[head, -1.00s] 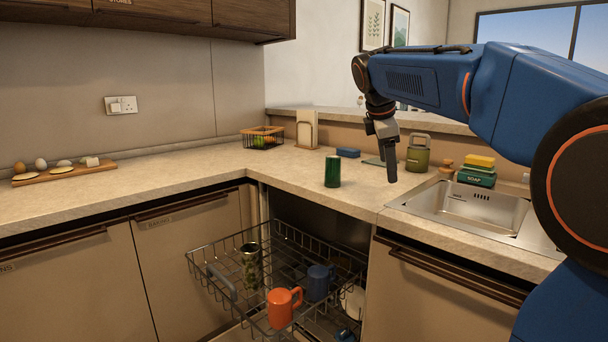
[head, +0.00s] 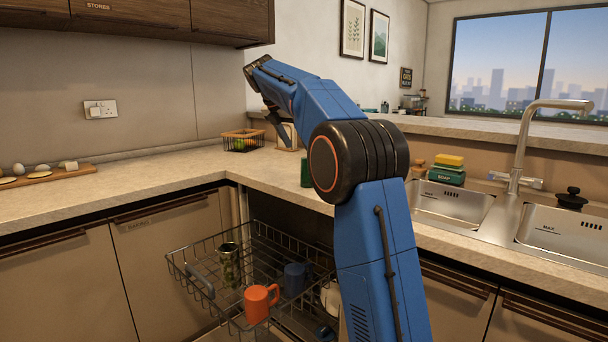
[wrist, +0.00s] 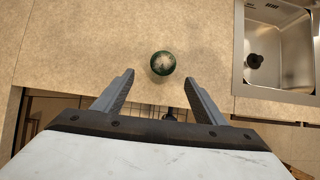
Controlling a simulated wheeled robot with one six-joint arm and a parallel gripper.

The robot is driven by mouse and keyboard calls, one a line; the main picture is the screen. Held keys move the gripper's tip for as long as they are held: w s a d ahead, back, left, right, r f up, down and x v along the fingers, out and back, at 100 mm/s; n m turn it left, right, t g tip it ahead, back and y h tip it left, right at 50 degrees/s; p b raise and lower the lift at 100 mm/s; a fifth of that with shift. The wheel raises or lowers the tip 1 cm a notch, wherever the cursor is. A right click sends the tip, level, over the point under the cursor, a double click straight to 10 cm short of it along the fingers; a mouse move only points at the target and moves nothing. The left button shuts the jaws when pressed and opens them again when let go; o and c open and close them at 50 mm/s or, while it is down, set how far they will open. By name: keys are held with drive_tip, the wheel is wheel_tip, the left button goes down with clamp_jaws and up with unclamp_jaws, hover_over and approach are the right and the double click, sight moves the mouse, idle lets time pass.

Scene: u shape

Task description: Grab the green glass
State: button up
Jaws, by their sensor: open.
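The green glass (head: 306,173) stands upright on the counter, partly hidden behind my arm in the head view. The wrist view shows it from above as a round top (wrist: 162,63), centred just beyond my fingertips. My gripper (wrist: 159,77) is open and empty, with one finger on each side of the line to the glass and not touching it. In the head view my gripper (head: 281,132) hangs above the counter, up and left of the glass in the picture.
A pulled-out dish rack (head: 200,285) below holds a dark greenish tumbler (head: 229,265), an orange mug (head: 261,303) and a blue mug (head: 295,279). A wire basket (head: 242,141) stands at the back. The sink (wrist: 277,50) lies right of the glass.

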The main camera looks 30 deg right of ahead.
drive_tip(key=x, duration=0.9)
drive_tip(key=shift+d+f, duration=0.15)
drive_tip(key=shift+f, duration=0.05)
drive_tip(key=shift+x, duration=2.65)
drive_tip(key=shift+s, duration=0.15)
drive_tip(key=c, duration=1.3)
